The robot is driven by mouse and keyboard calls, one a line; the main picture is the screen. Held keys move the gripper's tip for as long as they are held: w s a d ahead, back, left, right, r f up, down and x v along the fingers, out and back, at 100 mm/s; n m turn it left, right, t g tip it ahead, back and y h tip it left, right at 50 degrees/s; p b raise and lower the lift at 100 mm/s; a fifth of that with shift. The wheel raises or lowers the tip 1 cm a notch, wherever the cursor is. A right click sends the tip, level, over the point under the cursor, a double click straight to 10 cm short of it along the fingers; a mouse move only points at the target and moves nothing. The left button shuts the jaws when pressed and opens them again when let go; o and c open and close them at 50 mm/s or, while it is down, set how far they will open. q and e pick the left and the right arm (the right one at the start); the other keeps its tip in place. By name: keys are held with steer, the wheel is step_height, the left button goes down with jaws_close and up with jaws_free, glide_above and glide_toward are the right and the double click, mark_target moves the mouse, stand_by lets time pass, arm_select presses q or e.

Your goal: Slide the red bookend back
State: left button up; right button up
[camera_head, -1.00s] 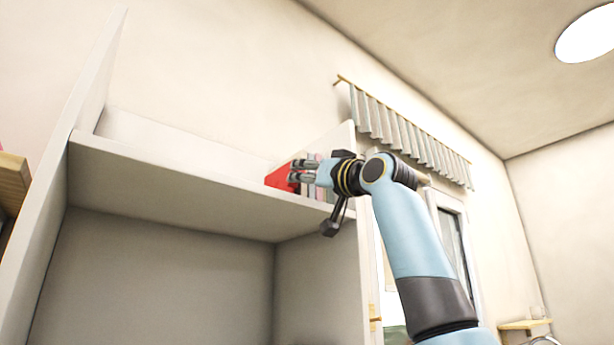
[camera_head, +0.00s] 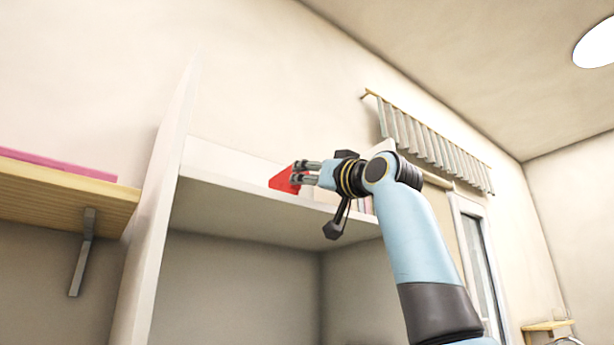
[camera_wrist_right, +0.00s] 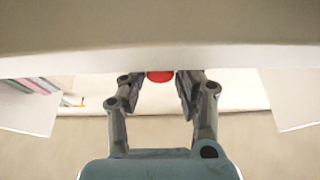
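The red bookend (camera_head: 280,182) stands on the upper board of the white shelf unit (camera_head: 235,197), near its front edge. My right gripper (camera_head: 296,171) reaches it from the right, with its fingers on either side of it and covering part of it. In the right wrist view the red of the bookend (camera_wrist_right: 160,77) fills most of the gap between the fingertips, so the gripper looks shut on it. The row of books (camera_head: 362,204) on the same board is partly hidden behind my right wrist. My left gripper is not in view.
The unit's tall side panel (camera_head: 160,220) rises at the left, with bare board between it and the bookend. A wooden wall shelf (camera_head: 60,195) with a pink item (camera_head: 60,166) is further left.

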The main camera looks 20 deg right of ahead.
steer(key=shift+o, duration=1.2)
steer(key=shift+a, duration=0.1)
steer(key=shift+o, duration=0.3)
steer(key=shift+s+a+r, duration=0.1)
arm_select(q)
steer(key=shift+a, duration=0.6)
arm_select(e)
steer(key=v, duration=1.2)
